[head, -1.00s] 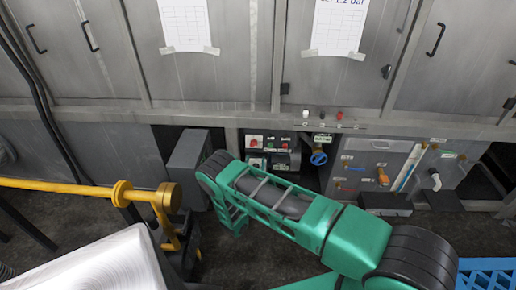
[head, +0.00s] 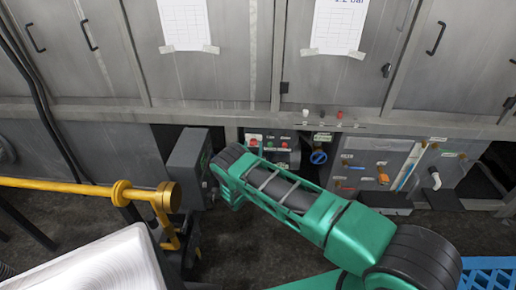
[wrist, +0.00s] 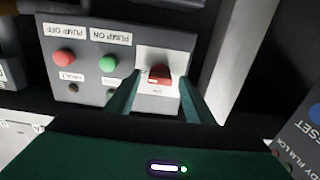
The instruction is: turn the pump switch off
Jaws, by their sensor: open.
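The grey control panel (wrist: 70,37) fills the upper left of the wrist view. It bears a red switch (wrist: 159,74) on a white plate, a green button (wrist: 108,63) and a red button (wrist: 64,57). Labels reading pump on and pump off appear turned over beside the buttons. My gripper (wrist: 157,98) is open, its two green fingers either side of the red switch. I cannot tell whether they touch it. In the head view the panel (head: 270,136) shows above my arm, which hides its lower part and my gripper.
A grey box (head: 187,155) stands left of the panel. To the right are a blue valve knob (head: 318,157) and a pipe panel (head: 365,160). A yellow rail (head: 70,187) runs at the left. Cabinets (head: 230,60) rise above.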

